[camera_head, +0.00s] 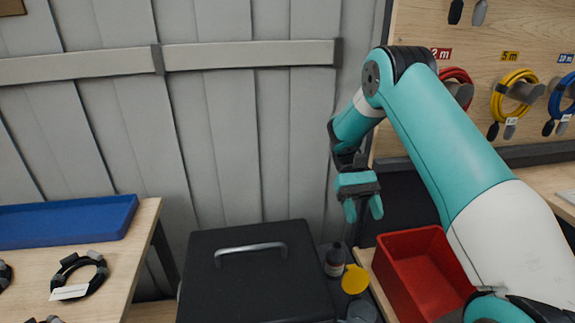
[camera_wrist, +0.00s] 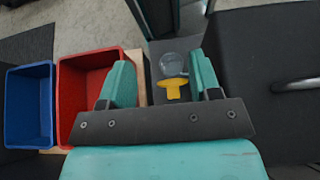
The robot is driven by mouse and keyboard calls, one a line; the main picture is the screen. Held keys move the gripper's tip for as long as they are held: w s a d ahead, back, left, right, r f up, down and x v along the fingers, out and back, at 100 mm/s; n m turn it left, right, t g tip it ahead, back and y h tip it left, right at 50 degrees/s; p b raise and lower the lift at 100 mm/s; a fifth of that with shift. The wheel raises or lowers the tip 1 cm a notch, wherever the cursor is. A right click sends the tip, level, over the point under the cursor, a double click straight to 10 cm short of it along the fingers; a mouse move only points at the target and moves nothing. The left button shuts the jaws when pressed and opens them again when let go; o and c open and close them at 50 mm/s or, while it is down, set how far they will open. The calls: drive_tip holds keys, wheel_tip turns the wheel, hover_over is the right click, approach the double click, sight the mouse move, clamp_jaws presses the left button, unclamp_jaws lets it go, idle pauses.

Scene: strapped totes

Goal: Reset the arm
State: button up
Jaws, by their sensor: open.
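My teal and white arm reaches in from the right in the head view. My gripper (camera_head: 363,210) hangs with its two teal fingers pointing down, apart and with nothing between them. It is in the air in front of the grey panel wall, to the right of the black case. In the wrist view my gripper (camera_wrist: 162,85) also shows its two fingers spread wide. A yellow object (camera_wrist: 173,87) appears between the fingers there, but it lies well below them.
A black case (camera_head: 255,282) with a grey handle stands below. A dark bottle (camera_head: 335,260) and the yellow object (camera_head: 355,279) are beside it. A red bin (camera_head: 387,287) is at right. A table at left holds a blue tray (camera_head: 65,222) and coiled cable (camera_head: 97,275). Cables hang on a pegboard (camera_head: 420,22).

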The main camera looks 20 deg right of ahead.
drive_tip(key=s+a+r+n+t+h, duration=0.35)
drive_tip(key=a+r+n+t, duration=0.2)
drive_tip(key=a+r, duration=0.55)
drive_tip(key=s+a+r+n+t+y, duration=0.2)
drive_tip(key=s+a+r+t, duration=0.1)
drive_tip(key=s+a, duration=0.3)
drive_tip(key=s+a+r+n+t+y, duration=0.2)
drive_tip(key=s+a+r+t, duration=0.1)
drive_tip(key=s+a, duration=0.4)
drive_tip(key=shift+s+r+y, duration=0.15)
drive_tip(key=shift+s+y, duration=0.2)
drive_tip(key=shift+s, duration=0.8)
drive_tip(key=shift+c, duration=1.1)
drive_tip(key=shift+s+d, duration=0.1)
drive_tip(key=shift+c, duration=0.3)
